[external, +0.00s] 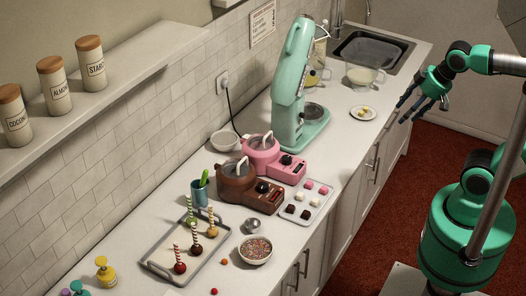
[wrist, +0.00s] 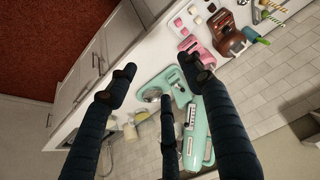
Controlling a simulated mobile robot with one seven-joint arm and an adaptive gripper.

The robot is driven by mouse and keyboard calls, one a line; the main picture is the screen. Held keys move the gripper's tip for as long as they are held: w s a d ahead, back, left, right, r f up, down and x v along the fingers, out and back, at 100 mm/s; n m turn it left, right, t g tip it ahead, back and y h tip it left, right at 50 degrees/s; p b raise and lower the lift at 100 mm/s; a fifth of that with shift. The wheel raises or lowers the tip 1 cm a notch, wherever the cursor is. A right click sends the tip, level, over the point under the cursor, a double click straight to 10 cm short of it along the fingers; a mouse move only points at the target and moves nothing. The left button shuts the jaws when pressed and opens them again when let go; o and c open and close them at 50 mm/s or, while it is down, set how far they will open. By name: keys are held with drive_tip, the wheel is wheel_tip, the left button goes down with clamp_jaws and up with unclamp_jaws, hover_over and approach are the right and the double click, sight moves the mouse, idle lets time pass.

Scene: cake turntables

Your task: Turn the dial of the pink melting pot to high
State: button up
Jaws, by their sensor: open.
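The pink melting pot (external: 265,153) stands on the white counter, between the brown pot and the mint stand mixer. Its black dial (external: 286,160) is on the pink base at the pot's right; the setting is too small to read. In the wrist view the pink pot (wrist: 193,45) is at the upper middle, near the fingers and partly hidden by one. My gripper (external: 428,88) is open and empty. It is at the upper right, beyond the counter's front edge, well apart from the pot. Its dark fingers (wrist: 160,85) spread wide in the wrist view.
The brown melting pot (external: 237,182) stands just in front of the pink one. A tray of sweets (external: 305,200) is right of the pots. The tall mint mixer (external: 296,85) stands behind them. A plate (external: 363,113) and glass bowl (external: 362,77) sit near the sink.

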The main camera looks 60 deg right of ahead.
drive_tip(key=w+a+r+g+p, duration=0.1)
drive_tip(key=w+r+p, duration=0.15)
drive_tip(key=w, duration=0.45)
drive_tip(key=w+r+g+p, duration=0.1)
drive_tip(key=w+p, duration=0.2)
drive_tip(key=w, duration=0.3)
drive_tip(key=g+p, duration=0.4)
drive_tip(key=p, duration=1)
hover_over(287, 157)
wheel_tip(287, 157, down, 21)
drive_tip(key=shift+a+r, duration=0.1)
drive_tip(key=shift+a, duration=0.05)
drive_tip(key=shift+f+p, duration=0.8)
drive_tip(key=shift+f, duration=6.1)
